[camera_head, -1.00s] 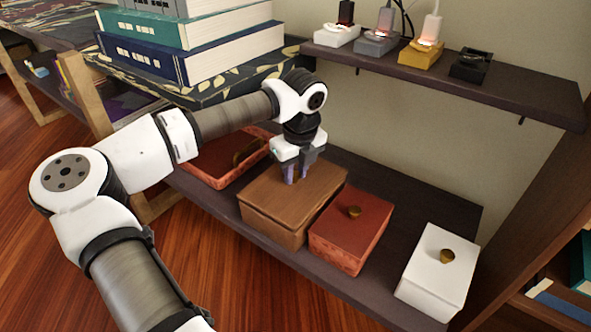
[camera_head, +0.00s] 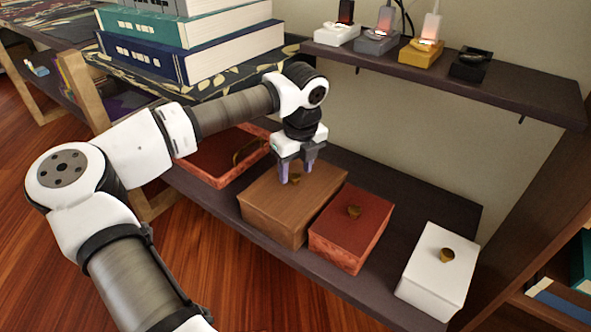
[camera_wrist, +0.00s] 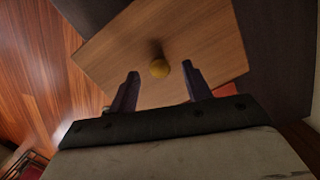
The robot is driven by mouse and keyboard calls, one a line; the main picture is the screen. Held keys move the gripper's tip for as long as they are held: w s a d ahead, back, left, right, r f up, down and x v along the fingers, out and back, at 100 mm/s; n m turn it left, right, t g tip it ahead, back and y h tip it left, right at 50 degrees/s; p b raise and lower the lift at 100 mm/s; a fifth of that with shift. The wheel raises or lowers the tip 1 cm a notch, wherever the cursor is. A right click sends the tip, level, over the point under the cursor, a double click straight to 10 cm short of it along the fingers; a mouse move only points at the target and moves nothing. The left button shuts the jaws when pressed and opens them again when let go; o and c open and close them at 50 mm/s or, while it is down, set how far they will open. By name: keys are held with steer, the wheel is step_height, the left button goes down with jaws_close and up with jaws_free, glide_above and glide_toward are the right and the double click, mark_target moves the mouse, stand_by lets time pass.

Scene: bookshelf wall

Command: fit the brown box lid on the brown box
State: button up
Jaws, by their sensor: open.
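The brown box (camera_head: 275,220) stands on the lower dark shelf, between an open red tray-like box and a closed red box. The brown box lid (camera_head: 318,185) lies on top of it and looks seated, with its edges lined up with the box. In the wrist view the lid (camera_wrist: 205,45) is a flat wooden panel with a round brass knob (camera_wrist: 160,68) in its middle. My gripper (camera_head: 297,172) is open and empty just above the lid. Its two fingers (camera_wrist: 160,84) stand apart on either side of the knob, not touching it.
The open red box (camera_head: 215,180) is to the left. The closed red box (camera_head: 345,240) and a white box (camera_head: 435,275) stand to the right. An upper shelf (camera_head: 500,85) with chargers hangs above, and stacked books (camera_head: 190,50) are at the upper left.

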mark_target(300, 189)
step_height(300, 189, up, 12)
steer(key=s+p, duration=0.1)
steer(key=p, duration=0.2)
steer(key=shift+d, duration=0.4)
steer(key=shift+s, duration=0.1)
